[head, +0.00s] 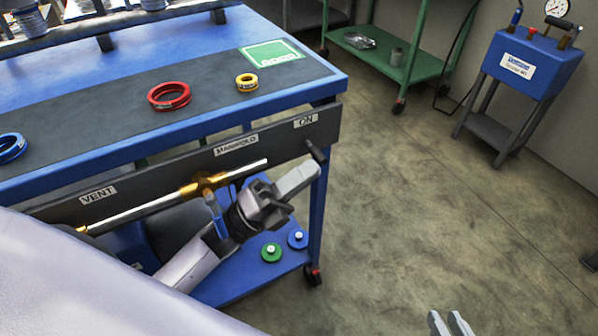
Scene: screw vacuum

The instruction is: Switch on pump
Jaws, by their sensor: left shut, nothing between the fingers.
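A dark lever (316,151) sits at the right end of the bench's front rail, just below the ON label (306,121). My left gripper (304,176) is shut and empty, with its fingertips just below the lever; I cannot tell whether they touch it. My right gripper (452,323) shows only as two fingertips at the bottom edge, over the floor; its opening is unclear. A dark rounded body (178,228) under the bench is partly hidden by my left arm; I cannot tell whether it is the pump.
A metal pipe with a brass valve (206,184) runs below the MANIFOLD label (236,145). Red (169,96) and yellow (247,82) rings lie on the bench. A blue gauge unit (530,62) and a green cart (385,55) stand behind.

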